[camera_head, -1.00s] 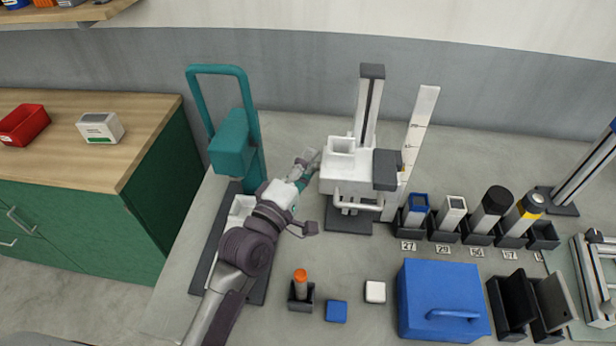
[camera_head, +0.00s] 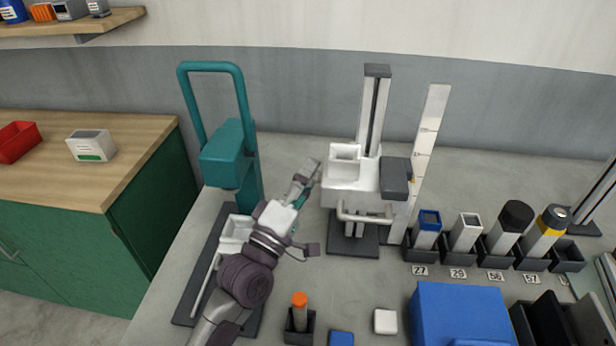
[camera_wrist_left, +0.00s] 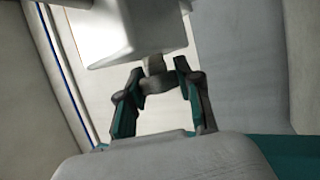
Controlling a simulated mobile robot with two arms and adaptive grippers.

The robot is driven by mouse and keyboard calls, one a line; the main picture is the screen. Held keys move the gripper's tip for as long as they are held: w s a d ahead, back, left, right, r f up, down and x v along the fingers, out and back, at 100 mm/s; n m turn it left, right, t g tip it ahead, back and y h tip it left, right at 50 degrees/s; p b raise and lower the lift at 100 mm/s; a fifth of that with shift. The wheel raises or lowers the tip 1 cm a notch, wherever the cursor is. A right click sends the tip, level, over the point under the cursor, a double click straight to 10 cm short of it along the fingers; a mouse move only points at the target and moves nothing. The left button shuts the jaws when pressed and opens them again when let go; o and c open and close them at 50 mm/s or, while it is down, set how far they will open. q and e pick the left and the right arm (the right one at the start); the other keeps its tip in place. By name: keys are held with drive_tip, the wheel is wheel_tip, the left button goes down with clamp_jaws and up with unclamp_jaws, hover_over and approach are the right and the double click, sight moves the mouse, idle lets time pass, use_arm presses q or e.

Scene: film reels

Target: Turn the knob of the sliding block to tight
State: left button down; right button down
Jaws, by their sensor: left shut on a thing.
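The white sliding block (camera_head: 342,200) sits on an upright dark-slotted column (camera_head: 374,110) over a dark base. My left gripper (camera_head: 311,174) is at the left side of the block. In the left wrist view the white block (camera_wrist_left: 130,35) hangs above, and a small grey knob (camera_wrist_left: 156,83) sticks out below its edge. The fingers of my left gripper (camera_wrist_left: 158,78) are shut on the knob, one on each side. The knob is hidden in the head view, and its tight or loose setting cannot be read. My right gripper is out of view.
A teal stand (camera_head: 228,155) with a tall loop handle stands just left of my left arm. A white graduated ruler (camera_head: 425,150) stands right of the block. Several holders with canisters (camera_head: 465,232) line the right. A blue box (camera_head: 462,312) is at the front.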

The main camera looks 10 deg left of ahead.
use_arm(q)
drive_tip(key=c, duration=0.7)
unclamp_jaws()
drive_tip(key=shift+c, duration=0.2)
drive_tip(key=shift+s+a+f, duration=0.15)
drive_tip(key=shift+s+f, duration=0.1)
drive_tip(key=shift+s, duration=0.15)
drive_tip(key=s+a, duration=0.5)
drive_tip(key=s, duration=0.6)
